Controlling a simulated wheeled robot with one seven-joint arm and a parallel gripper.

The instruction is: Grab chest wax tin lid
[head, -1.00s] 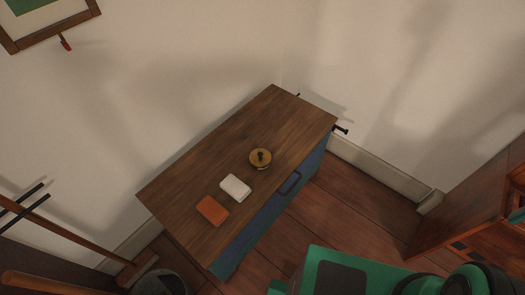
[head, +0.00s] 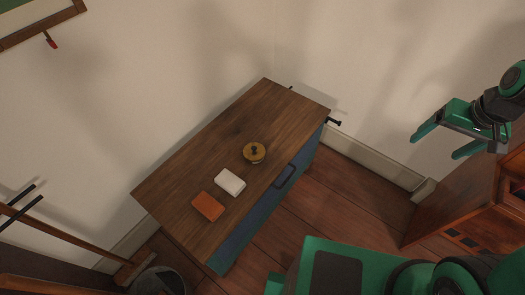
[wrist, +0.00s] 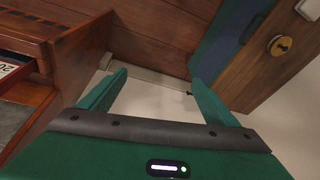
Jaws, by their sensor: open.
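The round brass-coloured tin with its knobbed lid (head: 254,152) stands on the wooden top of the blue chest (head: 180,195). In the wrist view the tin lid (wrist: 280,45) shows at the upper right, on the chest top. My gripper (head: 438,142) is at the right of the head view, well apart from the tin, with its two green fingers spread and nothing between them. In the wrist view the open fingers (wrist: 153,82) point towards the gap beside the chest.
A white block (head: 230,182) and an orange block (head: 208,206) lie on the chest top near the tin. A wooden cabinet (head: 450,215) stands at the right, below my gripper. Floor shows between chest and cabinet. A dark bin (head: 158,281) stands at lower left.

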